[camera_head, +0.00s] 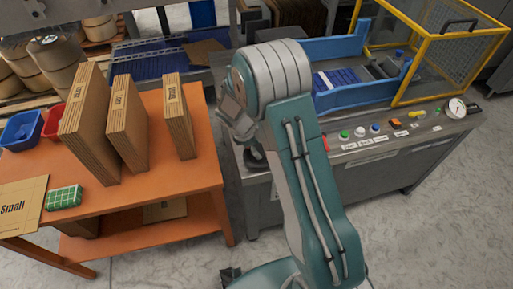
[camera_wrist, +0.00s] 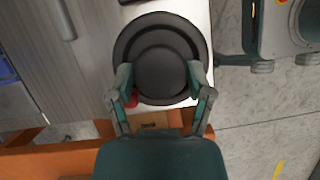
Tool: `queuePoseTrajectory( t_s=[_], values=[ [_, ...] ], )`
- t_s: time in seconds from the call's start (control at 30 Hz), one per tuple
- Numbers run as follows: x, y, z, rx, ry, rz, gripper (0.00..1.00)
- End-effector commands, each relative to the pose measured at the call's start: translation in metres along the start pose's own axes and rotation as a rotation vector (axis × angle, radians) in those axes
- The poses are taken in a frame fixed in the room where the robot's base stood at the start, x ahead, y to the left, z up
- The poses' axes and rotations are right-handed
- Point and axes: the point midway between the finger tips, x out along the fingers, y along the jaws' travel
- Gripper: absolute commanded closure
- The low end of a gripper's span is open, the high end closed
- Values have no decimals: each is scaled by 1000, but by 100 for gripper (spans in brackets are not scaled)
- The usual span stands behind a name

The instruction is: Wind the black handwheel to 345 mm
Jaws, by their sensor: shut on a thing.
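The black handwheel (camera_wrist: 160,22) is a round dark disc with a raised round hub, seen face-on in the wrist view. My gripper (camera_wrist: 160,78) has one finger on each side of the hub and is shut on it. In the head view a dark part of the handwheel (camera_head: 252,160) shows at the left end of the grey machine, below my wrist. My arm covers much of that corner. No millimetre scale or reading can be made out in either view.
An orange table (camera_head: 190,185) with upright cardboard stacks (camera_head: 126,128) stands left of the machine. The machine panel has coloured buttons (camera_head: 375,127) and a round gauge (camera_head: 457,108). A yellow-framed guard (camera_head: 437,50) stands behind. A small red part (camera_wrist: 131,99) shows beside the handwheel.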

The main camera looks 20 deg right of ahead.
Motion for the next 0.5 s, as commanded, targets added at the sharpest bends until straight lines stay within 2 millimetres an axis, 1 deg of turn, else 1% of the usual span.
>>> queuePoseTrajectory(
  t_s=[0.2,0.5],
  values=[
    [-2,2,0,-122,3,60,81],
    [-2,2,0,-206,3,95,81]
  ],
)
